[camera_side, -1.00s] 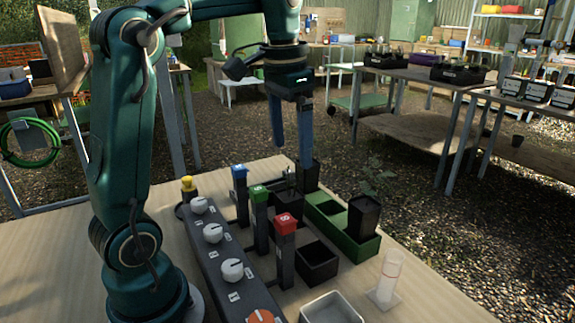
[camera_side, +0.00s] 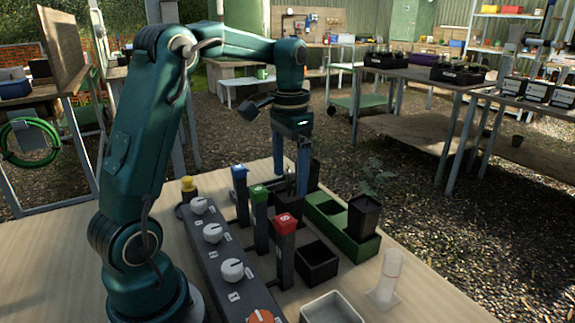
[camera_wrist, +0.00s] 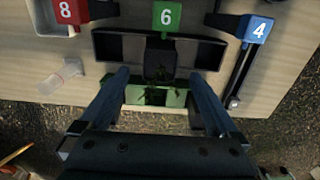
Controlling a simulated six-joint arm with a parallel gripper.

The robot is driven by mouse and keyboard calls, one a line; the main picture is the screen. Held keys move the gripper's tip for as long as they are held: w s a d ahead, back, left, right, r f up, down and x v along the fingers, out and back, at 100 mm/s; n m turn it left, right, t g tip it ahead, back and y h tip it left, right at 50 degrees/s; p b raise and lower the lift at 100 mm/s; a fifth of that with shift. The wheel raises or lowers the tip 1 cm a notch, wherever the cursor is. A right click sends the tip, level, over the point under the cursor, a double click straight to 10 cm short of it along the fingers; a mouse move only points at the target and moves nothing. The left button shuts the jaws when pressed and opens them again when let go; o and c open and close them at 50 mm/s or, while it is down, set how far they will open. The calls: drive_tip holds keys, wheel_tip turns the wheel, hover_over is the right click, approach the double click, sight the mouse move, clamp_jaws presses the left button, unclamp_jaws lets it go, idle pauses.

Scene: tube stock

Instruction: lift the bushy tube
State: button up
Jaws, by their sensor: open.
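A dark square tube with a leafy plant (camera_wrist: 155,92) shows between my finger lines in the wrist view. In the side view a small dark plant (camera_side: 290,186) shows between my fingertips, its tube mostly hidden by the levers. My gripper (camera_side: 291,182) points down with its two blue fingers apart, and in the wrist view (camera_wrist: 161,74) the fingers lie on either side of the plant. No contact is clear. Another black tube (camera_side: 363,218) stands at the green tray (camera_side: 352,250), with leaves showing above it. I cannot tell whether those leaves belong to it.
Levers with blue (camera_side: 239,171), green (camera_side: 259,193) and red (camera_side: 285,223) numbered caps stand close by on the near side. An empty black pot (camera_side: 317,264), a white tray (camera_side: 331,308) and a clear cylinder (camera_side: 389,268) are at the front right.

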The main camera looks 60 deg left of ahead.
sight(289, 209)
wheel_tip(289, 209, down, 9)
drive_tip(key=shift+r, duration=0.1)
idle(0.4)
clamp_jaws()
